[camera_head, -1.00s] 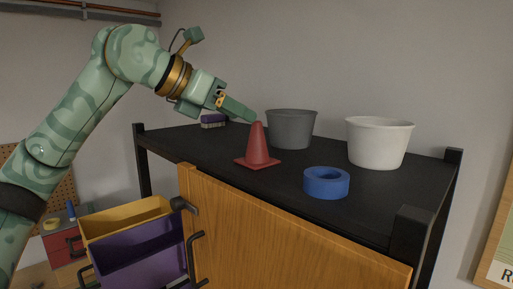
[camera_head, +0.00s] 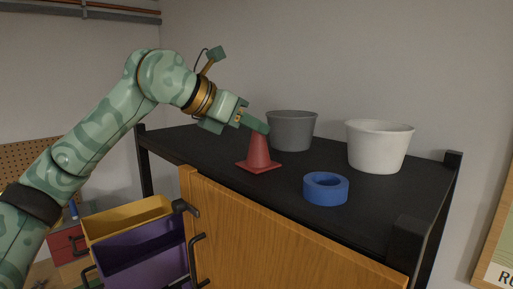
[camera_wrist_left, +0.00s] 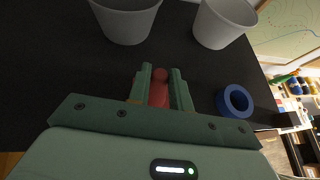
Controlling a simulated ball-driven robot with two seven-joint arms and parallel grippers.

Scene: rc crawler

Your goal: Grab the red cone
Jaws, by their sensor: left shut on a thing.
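The red cone (camera_head: 258,156) stands upright on the black shelf top (camera_head: 205,146), near its front edge, in the head view. My left gripper (camera_head: 259,127) reaches in from the left, with its fingers at the cone's upper part. In the left wrist view the cone (camera_wrist_left: 159,90) sits between the two fingers of the left gripper (camera_wrist_left: 160,78), which are shut on it. The cone's base is hidden in the wrist view. The right gripper does not show in either view.
A blue tape roll (camera_head: 326,188) lies right of the cone. A grey bucket (camera_head: 291,131) and a white bucket (camera_head: 379,146) stand behind. A wooden door (camera_head: 270,235) is in front, with yellow (camera_head: 120,218) and purple (camera_head: 140,250) bins at left.

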